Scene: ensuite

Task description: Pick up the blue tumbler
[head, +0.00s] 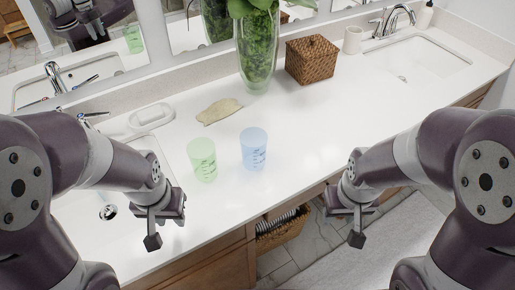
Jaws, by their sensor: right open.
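The blue tumbler (253,149) stands upright on the white counter (310,130), near its front edge. A green tumbler (202,160) stands upright just to its left, with a small gap between them. My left gripper (166,229) is open and empty, to the left of and nearer than the green tumbler, by the left basin. My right gripper (343,223) is open and empty, in front of the counter edge, to the right of and nearer than the blue tumbler. Neither gripper touches a tumbler.
A beige cloth (219,111) and a white soap dish (151,116) lie behind the tumblers. A glass vase with greenery (257,50), a wicker box (312,60) and a white cup (353,40) stand farther back. The counter right of the blue tumbler is clear.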

